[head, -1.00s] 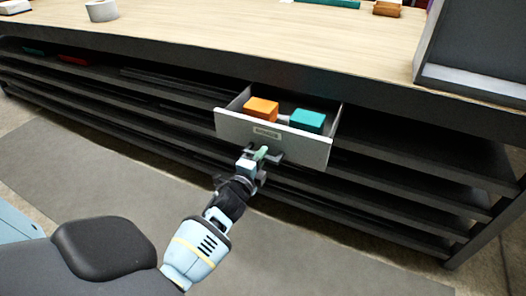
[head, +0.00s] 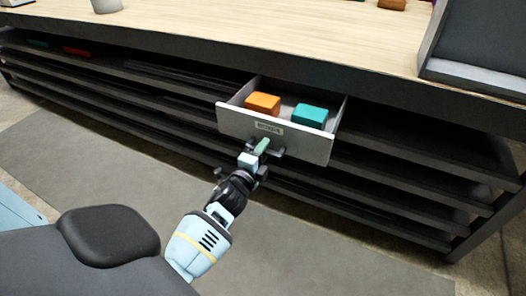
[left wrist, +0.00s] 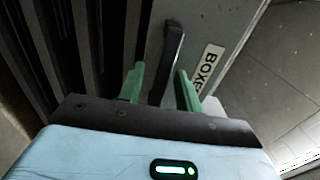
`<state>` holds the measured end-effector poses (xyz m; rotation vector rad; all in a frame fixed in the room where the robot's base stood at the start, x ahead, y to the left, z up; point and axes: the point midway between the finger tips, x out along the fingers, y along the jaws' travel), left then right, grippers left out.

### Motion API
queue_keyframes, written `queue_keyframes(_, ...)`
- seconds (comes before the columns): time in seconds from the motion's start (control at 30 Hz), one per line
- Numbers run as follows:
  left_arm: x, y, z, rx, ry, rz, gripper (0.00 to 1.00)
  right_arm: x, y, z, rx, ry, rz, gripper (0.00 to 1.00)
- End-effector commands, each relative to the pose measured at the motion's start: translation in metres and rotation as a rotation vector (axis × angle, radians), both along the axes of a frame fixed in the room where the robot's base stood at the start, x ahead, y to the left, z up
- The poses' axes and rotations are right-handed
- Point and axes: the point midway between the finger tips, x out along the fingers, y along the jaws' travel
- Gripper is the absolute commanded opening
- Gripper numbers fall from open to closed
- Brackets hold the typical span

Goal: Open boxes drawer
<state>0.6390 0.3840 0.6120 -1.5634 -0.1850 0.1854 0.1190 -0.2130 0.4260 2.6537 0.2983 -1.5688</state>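The boxes drawer (head: 262,128) has a grey front and stands pulled out from under the bench top. Its label, partly visible as "BOXE" (left wrist: 209,68), shows in the left wrist view. An orange box (head: 263,104) and a teal box (head: 310,116) lie inside. The dark bar handle (left wrist: 172,55) is on the drawer front. My left gripper (head: 265,147) is at the handle. Its green fingers are apart, one on each side of the handle, with narrow gaps showing in the left wrist view (left wrist: 160,72). My right gripper is not in view.
Dark open shelves (head: 420,180) run below on both sides of the drawer. A grey mat (head: 110,150) covers clear floor in front.

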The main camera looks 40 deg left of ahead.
Motion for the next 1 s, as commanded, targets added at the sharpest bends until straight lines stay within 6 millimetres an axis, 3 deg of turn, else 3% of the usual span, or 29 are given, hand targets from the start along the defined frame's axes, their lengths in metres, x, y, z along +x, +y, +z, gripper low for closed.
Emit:
queue_keyframes(0.17,-0.007,-0.002,0.000,0.000,0.000,0.000,0.35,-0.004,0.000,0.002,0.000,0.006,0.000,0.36)
queue_keyframes(0.6,-0.066,-0.016,0.000,-0.001,0.001,0.000,0.35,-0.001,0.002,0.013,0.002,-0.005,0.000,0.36)
queue_keyframes(1.0,-0.076,-0.018,0.000,0.000,0.000,0.000,0.35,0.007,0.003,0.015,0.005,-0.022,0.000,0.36)
